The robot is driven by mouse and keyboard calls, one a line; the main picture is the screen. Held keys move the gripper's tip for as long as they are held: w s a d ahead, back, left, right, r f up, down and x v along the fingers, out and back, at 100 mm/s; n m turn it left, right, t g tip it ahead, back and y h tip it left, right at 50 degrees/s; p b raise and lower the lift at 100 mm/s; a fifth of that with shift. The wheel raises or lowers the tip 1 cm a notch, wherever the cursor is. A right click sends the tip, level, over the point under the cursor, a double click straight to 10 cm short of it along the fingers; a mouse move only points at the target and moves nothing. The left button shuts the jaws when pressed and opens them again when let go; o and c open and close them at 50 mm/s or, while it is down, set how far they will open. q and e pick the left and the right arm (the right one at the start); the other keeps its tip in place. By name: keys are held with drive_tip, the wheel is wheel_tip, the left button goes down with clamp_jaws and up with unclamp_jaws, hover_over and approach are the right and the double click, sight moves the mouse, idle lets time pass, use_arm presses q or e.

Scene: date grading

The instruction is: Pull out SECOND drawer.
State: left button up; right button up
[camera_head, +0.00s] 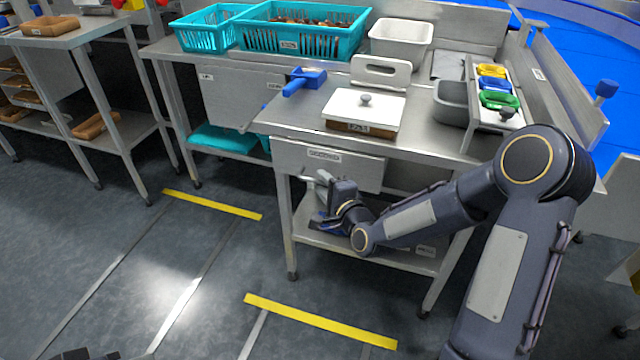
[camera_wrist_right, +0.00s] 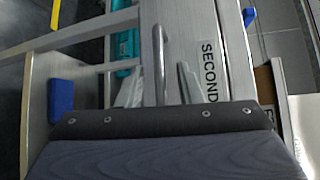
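The drawer labelled SECOND (camera_wrist_right: 210,70) fills the middle right of the wrist view. Its bar handle (camera_wrist_right: 158,60) stands out from the front. In the head view the drawer front (camera_head: 318,166) sits under the middle table's top and looks closed. My right gripper (camera_head: 321,186) is at the drawer front, just below its label, partly hidden by its own wrist. In the wrist view its two pale fingers (camera_wrist_right: 160,88) are apart, one on each side of the handle, with gaps showing. A dark part at the head view's bottom left edge looks like my left gripper (camera_head: 82,354); its fingers are not shown.
A lower shelf (camera_head: 400,258) lies beneath the drawer. The floor in front, with yellow strips (camera_head: 320,320), is clear.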

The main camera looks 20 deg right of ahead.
drive_tip(key=shift+x, duration=0.85)
clamp_jaws()
